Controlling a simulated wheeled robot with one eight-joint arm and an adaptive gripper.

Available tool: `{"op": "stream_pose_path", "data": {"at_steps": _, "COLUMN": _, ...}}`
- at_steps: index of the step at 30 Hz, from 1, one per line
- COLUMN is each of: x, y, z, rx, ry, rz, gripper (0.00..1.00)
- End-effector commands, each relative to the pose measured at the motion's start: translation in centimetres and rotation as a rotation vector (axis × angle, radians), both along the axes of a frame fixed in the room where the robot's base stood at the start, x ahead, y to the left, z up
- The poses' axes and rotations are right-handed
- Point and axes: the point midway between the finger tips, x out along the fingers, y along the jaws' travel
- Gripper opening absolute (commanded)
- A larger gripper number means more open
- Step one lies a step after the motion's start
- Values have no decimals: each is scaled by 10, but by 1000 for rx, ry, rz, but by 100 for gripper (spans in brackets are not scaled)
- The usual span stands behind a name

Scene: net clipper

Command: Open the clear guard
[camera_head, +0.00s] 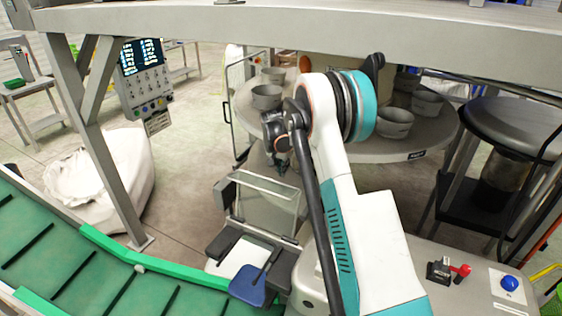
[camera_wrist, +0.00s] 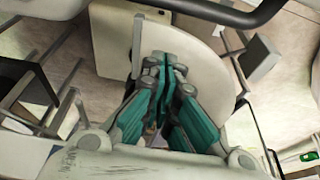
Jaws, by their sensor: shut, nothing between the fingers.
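My gripper (camera_head: 282,166) is small and partly dark in the head view, below the bent wrist of my arm. In the wrist view its teal-sided fingers (camera_wrist: 163,72) are together and empty. A clear panel with a pale frame (camera_head: 268,202) stands tilted on a small machine below my gripper; I take it for the clear guard. My gripper appears above and behind its top edge, apart from it, though the depth is hard to judge. My arm hides the area to the panel's right. In the wrist view I cannot surely pick out the guard.
A round grey table (camera_head: 372,152) with several grey bowls (camera_head: 393,123) stands behind. A green conveyor (camera_head: 85,268) runs at the lower left. A control panel (camera_head: 147,84) hangs at the upper left. A black-framed clear panel (camera_head: 243,98) stands left of the table. A dark-blue seat-like part (camera_head: 248,288) lies in front.

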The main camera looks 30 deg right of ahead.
Motion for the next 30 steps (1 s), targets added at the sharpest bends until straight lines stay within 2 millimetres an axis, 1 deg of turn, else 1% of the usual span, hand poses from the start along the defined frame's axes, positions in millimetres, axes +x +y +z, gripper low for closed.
{"op": "stream_pose_path", "data": {"at_steps": 1, "x": -6, "y": 10, "z": 4, "rx": 1, "ry": 0, "rz": 3, "gripper": 0}}
{"op": "stream_pose_path", "data": {"at_steps": 6, "x": -17, "y": 25, "z": 5, "rx": 1, "ry": 0, "rz": 3, "gripper": 0}}
{"op": "stream_pose_path", "data": {"at_steps": 12, "x": -22, "y": 32, "z": 5, "rx": 1, "ry": 1, "rz": 1, "gripper": 0}}
{"op": "stream_pose_path", "data": {"at_steps": 23, "x": -23, "y": 34, "z": 5, "rx": -4, "ry": -2, "rz": 2, "gripper": 0}}
{"op": "stream_pose_path", "data": {"at_steps": 26, "x": -27, "y": 40, "z": 7, "rx": -28, "ry": -18, "rz": 5, "gripper": 0}}
{"op": "stream_pose_path", "data": {"at_steps": 30, "x": -37, "y": 54, "z": 14, "rx": -89, "ry": -62, "rz": 5, "gripper": 0}}
